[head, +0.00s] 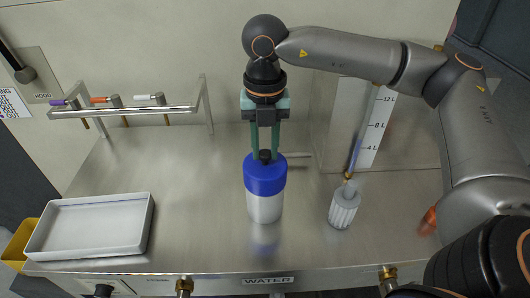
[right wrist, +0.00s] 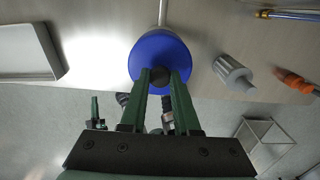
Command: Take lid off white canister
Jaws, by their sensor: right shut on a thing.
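The white canister (head: 264,208) stands upright on the steel counter, with its blue lid (head: 265,178) on top. The lid has a small black knob (head: 264,155) in its middle. My right gripper (head: 265,152) points straight down over the lid, its two green fingers shut on the knob. In the right wrist view the fingertips (right wrist: 160,76) close on either side of the knob, with the blue lid (right wrist: 155,48) round it. The canister body is hidden below the lid there. My left gripper is not in view.
A white tray (head: 92,251) lies at the left of the counter. A ribbed grey-white container (head: 343,208) stands right of the canister, with an orange item (head: 428,220) further right. A metal rail (head: 130,111) with valves runs behind. The counter between tray and canister is clear.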

